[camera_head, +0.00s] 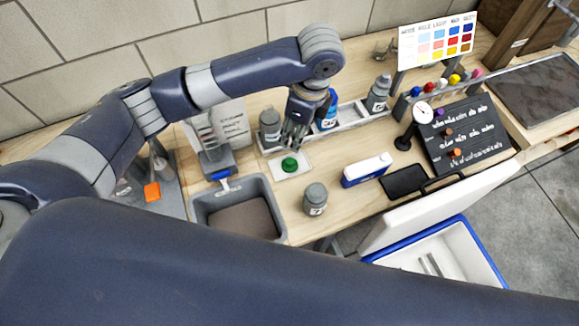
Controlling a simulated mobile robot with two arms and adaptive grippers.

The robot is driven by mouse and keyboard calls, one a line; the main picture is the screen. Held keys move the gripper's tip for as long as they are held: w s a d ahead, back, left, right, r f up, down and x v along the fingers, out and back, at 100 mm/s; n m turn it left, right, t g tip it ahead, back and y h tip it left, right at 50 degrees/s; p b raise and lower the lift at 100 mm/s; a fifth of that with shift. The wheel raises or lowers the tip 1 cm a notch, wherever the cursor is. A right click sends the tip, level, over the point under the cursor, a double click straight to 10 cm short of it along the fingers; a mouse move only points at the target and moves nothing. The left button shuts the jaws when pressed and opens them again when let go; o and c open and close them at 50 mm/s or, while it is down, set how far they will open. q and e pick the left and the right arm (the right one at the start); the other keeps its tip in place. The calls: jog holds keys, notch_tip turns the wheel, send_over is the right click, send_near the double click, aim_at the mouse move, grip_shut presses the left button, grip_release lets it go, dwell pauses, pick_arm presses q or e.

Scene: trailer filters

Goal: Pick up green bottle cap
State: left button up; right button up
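The green bottle cap (289,164) lies on a small white tray (301,171) on the wooden bench, near the middle of the view. My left gripper (292,143) points down just above and behind the cap. Its fingers look dark and close together at this size, and I cannot tell how far apart they are or whether they touch the cap. The cap is mostly visible below the fingertips. My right gripper is not in view.
Grey bottles (270,127) and a blue bottle (328,112) stand close around the gripper. A grey jar (315,198), a sink (203,209) and a blue-white carton (366,170) are nearby. A black sign (462,133) stands at right.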

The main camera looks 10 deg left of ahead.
pick_arm(q)
jog(key=b, duration=0.4)
send_near(290, 161)
jog(key=f, duration=0.1)
jog(key=f+p, duration=0.1)
jog(key=f, duration=0.1)
jog(key=shift+a+f, duration=0.35)
jog(key=shift+a, duration=0.05)
jog(key=shift+w+a+f+p, duration=0.15)
jog(key=shift+f+p, duration=0.25)
jog(key=shift+f, duration=0.95)
jog(key=shift+w+a+f+p, duration=0.1)
jog(key=shift+a+f+p, duration=0.2)
jog(key=shift+f, duration=1.1)
jog(key=shift+d, duration=0.1)
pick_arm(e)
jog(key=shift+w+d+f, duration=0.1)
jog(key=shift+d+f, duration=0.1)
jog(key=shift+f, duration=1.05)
pick_arm(q)
jog(key=shift+c, duration=0.6)
jog(key=c, duration=0.7)
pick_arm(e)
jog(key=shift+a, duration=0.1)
